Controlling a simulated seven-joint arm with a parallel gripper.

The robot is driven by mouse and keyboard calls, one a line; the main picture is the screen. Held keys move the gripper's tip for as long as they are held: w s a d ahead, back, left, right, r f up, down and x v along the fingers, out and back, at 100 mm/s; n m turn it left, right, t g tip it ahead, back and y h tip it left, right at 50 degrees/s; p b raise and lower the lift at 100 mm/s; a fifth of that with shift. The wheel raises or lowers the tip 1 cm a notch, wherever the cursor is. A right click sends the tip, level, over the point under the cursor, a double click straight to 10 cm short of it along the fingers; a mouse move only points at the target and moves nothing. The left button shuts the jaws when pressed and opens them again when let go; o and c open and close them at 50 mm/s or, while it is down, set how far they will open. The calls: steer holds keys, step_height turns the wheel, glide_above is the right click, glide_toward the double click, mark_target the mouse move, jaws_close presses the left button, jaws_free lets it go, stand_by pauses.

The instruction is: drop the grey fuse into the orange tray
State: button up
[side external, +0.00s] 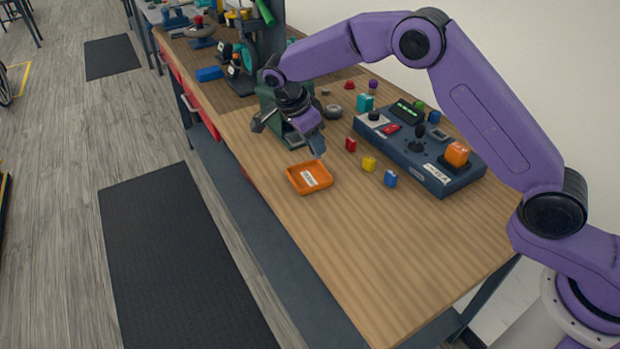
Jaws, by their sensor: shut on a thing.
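The orange tray (294,184) lies on the wooden bench near its left edge, with a white label on its floor. My gripper (317,149) is above the bench at the far edge of the tray, pointing down. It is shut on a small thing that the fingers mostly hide. No separate grey fuse stands out on the bench, so the held thing appears to be the grey fuse. I cannot tell the exact height of the fingertips above the tray.
A red fuse (350,144), a yellow one (369,164) and a blue one (390,178) stand right of the tray. A dark control box (440,178) with an orange switch is behind them. A green vise-like machine (272,105) is beyond my gripper. The near bench is clear.

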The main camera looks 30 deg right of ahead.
mark_target(312, 156)
steer(key=shift+f, duration=2.7)
steer(key=o, duration=1.1)
steer(key=shift+r, duration=0.1)
steer(key=v, duration=1.7)
steer(key=shift+a, duration=0.1)
steer(key=shift+r, duration=0.1)
